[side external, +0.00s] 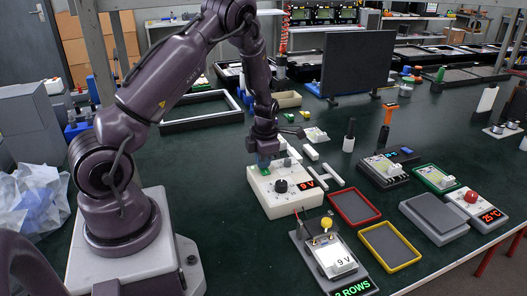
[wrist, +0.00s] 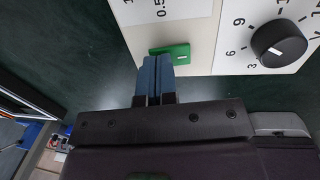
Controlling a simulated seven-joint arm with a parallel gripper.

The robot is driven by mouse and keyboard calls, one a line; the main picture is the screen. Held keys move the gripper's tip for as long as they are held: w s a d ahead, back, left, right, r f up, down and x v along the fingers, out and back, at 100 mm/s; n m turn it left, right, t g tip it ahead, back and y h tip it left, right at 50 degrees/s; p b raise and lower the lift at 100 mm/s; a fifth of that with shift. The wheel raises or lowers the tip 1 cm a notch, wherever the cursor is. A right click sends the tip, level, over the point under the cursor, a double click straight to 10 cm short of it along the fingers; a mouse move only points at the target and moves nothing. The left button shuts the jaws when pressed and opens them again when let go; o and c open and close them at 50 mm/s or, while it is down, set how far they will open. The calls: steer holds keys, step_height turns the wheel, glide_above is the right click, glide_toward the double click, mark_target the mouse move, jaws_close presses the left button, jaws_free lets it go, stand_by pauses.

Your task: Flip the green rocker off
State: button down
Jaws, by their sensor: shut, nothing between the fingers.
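The green rocker (wrist: 176,52) is set in the front edge area of a cream-white box (side external: 285,208), left of a black dial knob (wrist: 279,43) in the wrist view. My gripper (wrist: 154,72) is shut and empty, its two blue fingers pressed together. The fingertips lie right at the rocker's near edge and overlap part of it in the wrist view; I cannot tell whether they touch. In the side view my gripper (side external: 264,160) points down at the box's left rear corner, hiding most of the rocker. Which way the rocker is tipped is unclear.
The box has a red 9 V display (side external: 306,185). White bars lie to its right. A black upright panel (side external: 357,63) stands behind. Green tabletop left of the box is clear.

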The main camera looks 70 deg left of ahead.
steer(key=shift+f, duration=0.1)
steer(key=shift+a+f+h, duration=0.15)
steer(key=shift+f+h, duration=0.15)
steer(key=shift+h, duration=0.1)
steer(key=shift+d, duration=0.2)
steer(key=shift+d+r, duration=0.1)
steer(key=shift+d, duration=0.7)
steer(key=shift+r, duration=0.15)
steer(key=shift+r, duration=0.3)
step_height(320, 180, up, 13)
steer(key=d, duration=0.1)
steer(key=shift+d, duration=0.3)
